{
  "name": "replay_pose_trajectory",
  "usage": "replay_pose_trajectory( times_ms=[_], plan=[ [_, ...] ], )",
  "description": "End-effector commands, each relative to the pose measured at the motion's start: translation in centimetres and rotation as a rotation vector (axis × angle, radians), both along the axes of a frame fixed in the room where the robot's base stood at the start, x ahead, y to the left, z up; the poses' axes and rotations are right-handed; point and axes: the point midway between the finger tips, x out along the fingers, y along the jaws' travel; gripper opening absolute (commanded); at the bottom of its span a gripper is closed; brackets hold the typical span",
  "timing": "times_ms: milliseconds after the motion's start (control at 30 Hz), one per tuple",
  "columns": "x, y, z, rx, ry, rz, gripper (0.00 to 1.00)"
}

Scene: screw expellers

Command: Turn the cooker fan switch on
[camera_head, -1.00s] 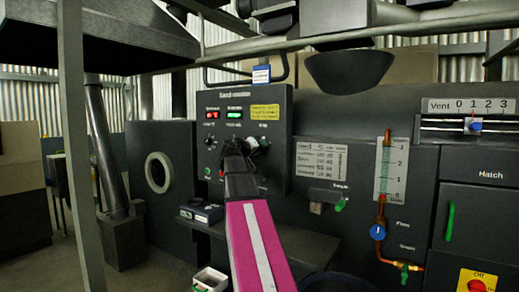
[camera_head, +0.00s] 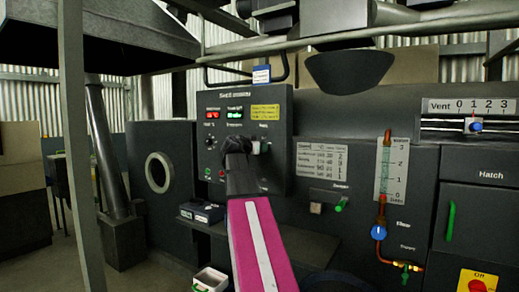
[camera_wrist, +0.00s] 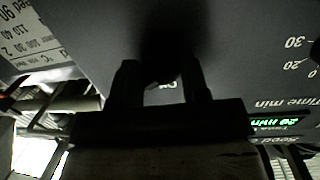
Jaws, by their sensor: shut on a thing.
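The dark control panel (camera_head: 220,100) stands at the middle of the head view, with a red display, a green display and a yellow notice. My gripper (camera_head: 239,146) is against its lower middle part, and its black fingers are close to the face. In the wrist view my gripper (camera_wrist: 160,78) is shut on a small dark control of the panel, which is mostly lost in shadow. Part of a white label shows between the fingers. I cannot read which control is the cooker fan switch, or tell its position.
A pale knob (camera_head: 263,147) sits just right of my gripper. A printed table (camera_head: 321,163), a green-handled valve (camera_head: 341,205) and a blue valve wheel (camera_head: 378,232) are further right. A small dark box (camera_head: 202,212) lies on the ledge below the panel.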

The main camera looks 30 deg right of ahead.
Motion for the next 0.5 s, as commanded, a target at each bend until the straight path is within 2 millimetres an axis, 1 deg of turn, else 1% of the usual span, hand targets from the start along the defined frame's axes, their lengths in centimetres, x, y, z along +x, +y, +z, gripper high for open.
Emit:
replay_pose_trajectory(
  times_ms=[200,500],
  plan=[
    [0.03,0.06,-0.05,0.025,-0.04,0.001,0.18],
    [0.05,0.06,-0.03,0.031,-0.049,0.002,0.18]
  ],
)
